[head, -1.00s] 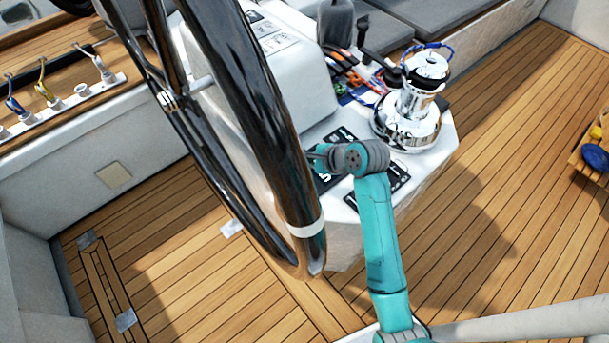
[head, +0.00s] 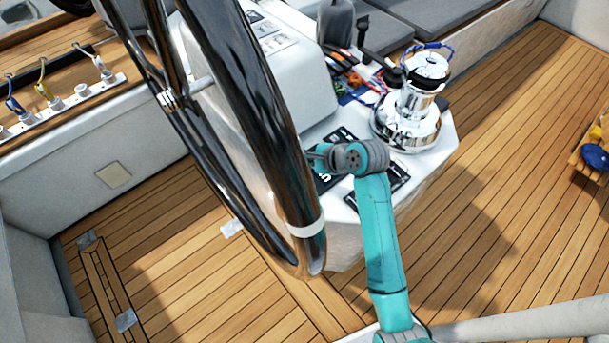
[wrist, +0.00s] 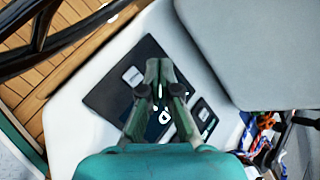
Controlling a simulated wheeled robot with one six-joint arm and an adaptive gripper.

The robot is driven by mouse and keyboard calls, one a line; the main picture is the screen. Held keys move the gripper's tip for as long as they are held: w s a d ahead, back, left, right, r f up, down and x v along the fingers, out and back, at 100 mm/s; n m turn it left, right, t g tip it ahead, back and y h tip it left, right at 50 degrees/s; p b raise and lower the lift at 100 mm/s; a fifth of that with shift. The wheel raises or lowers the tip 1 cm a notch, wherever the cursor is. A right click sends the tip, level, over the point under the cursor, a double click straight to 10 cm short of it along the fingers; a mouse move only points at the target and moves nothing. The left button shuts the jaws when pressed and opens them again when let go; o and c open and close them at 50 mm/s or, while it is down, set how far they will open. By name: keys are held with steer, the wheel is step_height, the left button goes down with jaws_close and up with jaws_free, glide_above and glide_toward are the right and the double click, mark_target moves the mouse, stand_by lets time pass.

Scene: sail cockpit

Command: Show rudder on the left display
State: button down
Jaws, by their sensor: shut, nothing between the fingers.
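A dark display panel with white digits (head: 322,183) lies on the white console, partly hidden by my gripper and the wheel rim. A second dark panel (head: 388,190) lies to its right, partly behind my arm. My gripper (head: 312,155) is shut and empty, close beside the wheel rim. In the wrist view the shut fingertips (wrist: 158,64) overlap a black panel (wrist: 108,98) with a light square key (wrist: 133,76) and white digits. A smaller dark panel with light keys (wrist: 204,116) lies to the right. I cannot tell whether the fingertips touch anything.
The large black steering wheel (head: 255,120) stands just left of my gripper. A chrome winch (head: 408,120) rises on the console behind it, with coloured ropes (head: 360,85) beside it. Teak floor (head: 510,210) is open to the right.

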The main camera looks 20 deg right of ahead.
stand_by(0.8)
step_height(320, 180, up, 4)
steer(key=shift+f, duration=0.1)
stand_by(0.3)
steer(key=shift+f, duration=4.4)
steer(key=shift+f, duration=0.2)
steer(key=shift+f, duration=0.25)
